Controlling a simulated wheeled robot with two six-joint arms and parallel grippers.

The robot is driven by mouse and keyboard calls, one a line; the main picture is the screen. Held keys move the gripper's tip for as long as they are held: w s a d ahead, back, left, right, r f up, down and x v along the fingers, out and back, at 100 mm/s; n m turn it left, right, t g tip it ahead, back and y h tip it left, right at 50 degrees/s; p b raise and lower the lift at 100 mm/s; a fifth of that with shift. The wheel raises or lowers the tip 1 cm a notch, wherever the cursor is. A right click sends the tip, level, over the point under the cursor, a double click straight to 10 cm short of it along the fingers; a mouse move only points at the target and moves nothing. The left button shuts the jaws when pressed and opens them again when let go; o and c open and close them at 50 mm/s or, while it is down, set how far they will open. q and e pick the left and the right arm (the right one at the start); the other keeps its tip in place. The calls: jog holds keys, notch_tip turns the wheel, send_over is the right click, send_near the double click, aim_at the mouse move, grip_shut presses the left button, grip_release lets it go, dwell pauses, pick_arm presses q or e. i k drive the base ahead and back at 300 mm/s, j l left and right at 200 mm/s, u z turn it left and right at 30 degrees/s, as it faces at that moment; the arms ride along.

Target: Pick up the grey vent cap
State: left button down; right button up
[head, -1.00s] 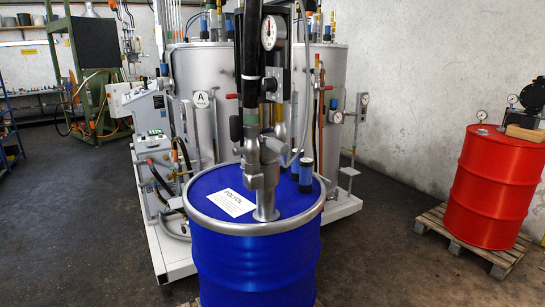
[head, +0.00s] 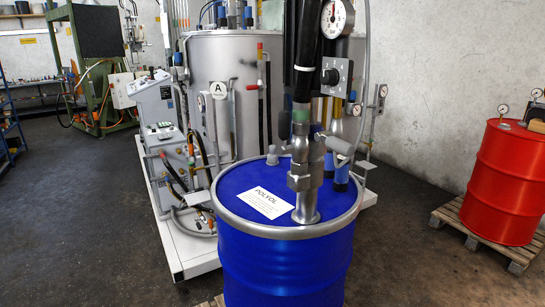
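A small grey piece (head: 272,156), which looks like the vent cap, stands at the back of the lid of the blue drum (head: 285,270). It is just left of the thick metal pump tube (head: 302,165) that enters the lid. A white POLYOL label (head: 262,203) lies on the lid in front of it. Neither of my grippers shows in the head view.
A large steel tank unit (head: 210,70) with pipes and gauges stands close behind the drum. A red drum (head: 502,185) stands on a wooden pallet (head: 462,220) at the right. The dark floor between the two drums is clear.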

aim_at(271, 156)
jog(key=u, duration=0.45)
jog(key=i+j+u, duration=0.2)
jog(key=i+u, duration=0.25)
jog(key=i+j+u, duration=0.1)
jog(key=u, duration=0.35)
jog(key=i, duration=1.8)
